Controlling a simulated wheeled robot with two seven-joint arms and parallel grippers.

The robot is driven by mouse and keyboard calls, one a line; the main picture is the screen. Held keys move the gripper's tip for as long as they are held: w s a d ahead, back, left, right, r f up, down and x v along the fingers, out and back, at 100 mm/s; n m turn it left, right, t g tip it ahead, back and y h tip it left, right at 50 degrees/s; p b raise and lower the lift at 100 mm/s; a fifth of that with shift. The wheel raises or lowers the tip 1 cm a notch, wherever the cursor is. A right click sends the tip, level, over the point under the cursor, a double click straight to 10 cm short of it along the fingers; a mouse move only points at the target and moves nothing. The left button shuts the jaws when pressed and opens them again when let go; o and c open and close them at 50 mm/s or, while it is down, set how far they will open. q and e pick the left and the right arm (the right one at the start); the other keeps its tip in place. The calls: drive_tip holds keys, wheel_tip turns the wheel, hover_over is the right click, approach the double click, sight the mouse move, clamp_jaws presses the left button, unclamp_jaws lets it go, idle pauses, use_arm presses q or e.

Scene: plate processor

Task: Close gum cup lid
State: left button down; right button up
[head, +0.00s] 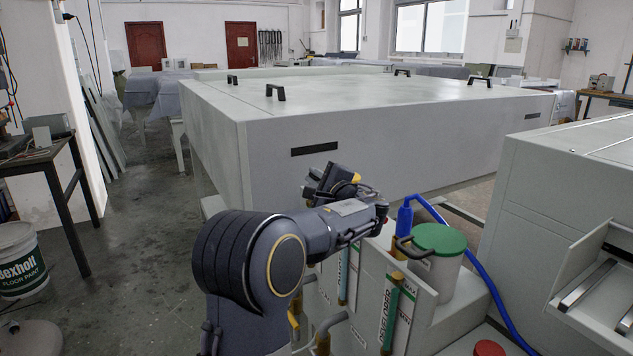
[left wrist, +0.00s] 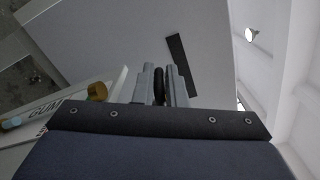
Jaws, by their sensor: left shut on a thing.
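My left gripper (head: 337,186) is at the end of my left arm, in front of the large grey machine. In the left wrist view its two grey fingers (left wrist: 160,88) are shut on a dark rounded thing (left wrist: 159,86); I cannot tell for certain which part this is. In the head view a white cup (head: 438,273) with a green lid (head: 438,238) stands right of my arm; the lid rests on top. I cannot tell whether it is the gum cup. My right gripper is out of view.
The large grey machine (head: 380,140) stands close behind the gripper. A blue hose (head: 474,268) curves past the green-lidded cup. Upright labelled holders (head: 396,312) stand beside my arm. A red cap (head: 488,348) is at the bottom. Open floor (head: 130,260) lies at left.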

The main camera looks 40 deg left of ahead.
use_arm(q)
drive_tip(key=shift+f, duration=0.15)
drive_tip(key=c, duration=1.5)
unclamp_jaws()
drive_tip(key=shift+r, duration=0.5)
wheel_tip(320, 180, up, 3)
drive_tip(key=shift+f+p, duration=0.1)
drive_tip(key=shift+p, duration=0.7)
drive_tip(key=s+d+r+p, duration=0.1)
drive_tip(key=s+d+r, duration=0.3)
drive_tip(key=d, duration=0.1)
drive_tip(key=s+d+r+p, duration=0.2)
drive_tip(key=s+d+r, duration=0.3)
drive_tip(key=shift+s+d+r, duration=0.1)
drive_tip(key=shift+s+d, duration=0.05)
drive_tip(key=shift+s, duration=0.05)
